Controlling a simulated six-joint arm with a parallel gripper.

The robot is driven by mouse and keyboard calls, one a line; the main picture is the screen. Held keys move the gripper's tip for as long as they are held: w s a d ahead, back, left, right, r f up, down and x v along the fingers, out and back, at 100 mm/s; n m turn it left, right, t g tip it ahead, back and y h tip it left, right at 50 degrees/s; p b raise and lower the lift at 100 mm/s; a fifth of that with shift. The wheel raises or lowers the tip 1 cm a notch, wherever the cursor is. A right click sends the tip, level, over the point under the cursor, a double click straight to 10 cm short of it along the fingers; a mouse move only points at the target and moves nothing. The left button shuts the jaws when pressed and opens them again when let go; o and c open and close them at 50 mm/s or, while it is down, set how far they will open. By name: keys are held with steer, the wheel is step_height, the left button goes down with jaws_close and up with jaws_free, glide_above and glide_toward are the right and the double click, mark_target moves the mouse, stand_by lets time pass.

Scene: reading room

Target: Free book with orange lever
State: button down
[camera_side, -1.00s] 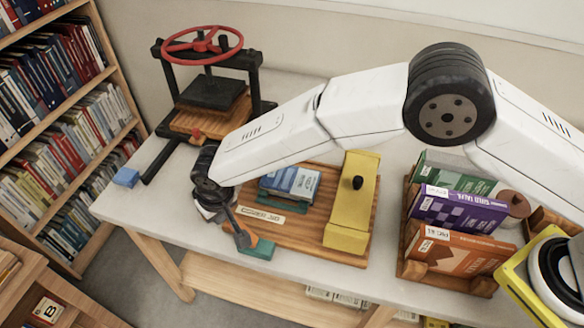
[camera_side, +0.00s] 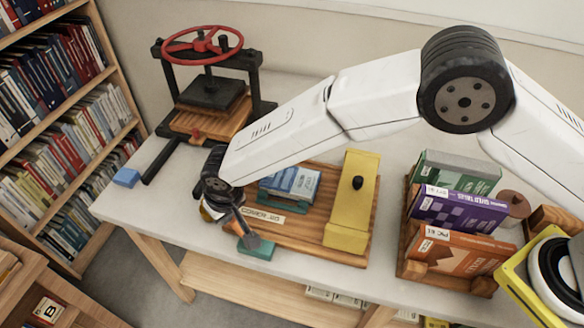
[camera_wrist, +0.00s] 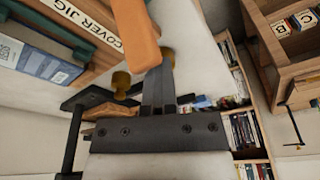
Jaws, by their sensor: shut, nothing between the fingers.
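The blue-and-white book (camera_side: 290,184) lies on the wooden cover jig (camera_side: 300,232), and it also shows at the left of the wrist view (camera_wrist: 40,62). The orange lever (camera_wrist: 136,38) shows in the wrist view, running down beside the fingers. In the side view my gripper hides it. My gripper (camera_side: 249,240) is shut and empty at the jig's front left corner, with its tips close above a teal block (camera_side: 256,252). In the wrist view the fingers (camera_wrist: 157,85) are together and overlap the lever's end; I cannot tell whether they touch.
A yellow bar with a black knob (camera_side: 350,205) stands across the jig's right side. A book press with a red wheel (camera_side: 203,45) stands at the back left. A rack of books (camera_side: 460,205) stands at the right. A small blue block (camera_side: 126,177) lies at the table's left.

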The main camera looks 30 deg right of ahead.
steer(key=shift+s+d+f, duration=0.4)
steer(key=shift+d+f, duration=0.05)
steer(key=shift+f, duration=0.05)
steer(key=shift+s+d, duration=0.5)
stand_by(0.4)
steer(key=shift+s+d, duration=0.25)
steer(key=shift+s+d+r, duration=0.1)
steer(key=shift+s+d, duration=1.6)
stand_by(2.7)
steer(key=shift+w+a, duration=0.15)
steer(key=shift+w+a+r, duration=0.1)
steer(key=shift+w+a, duration=0.35)
steer(key=shift+w, duration=0.05)
stand_by(0.4)
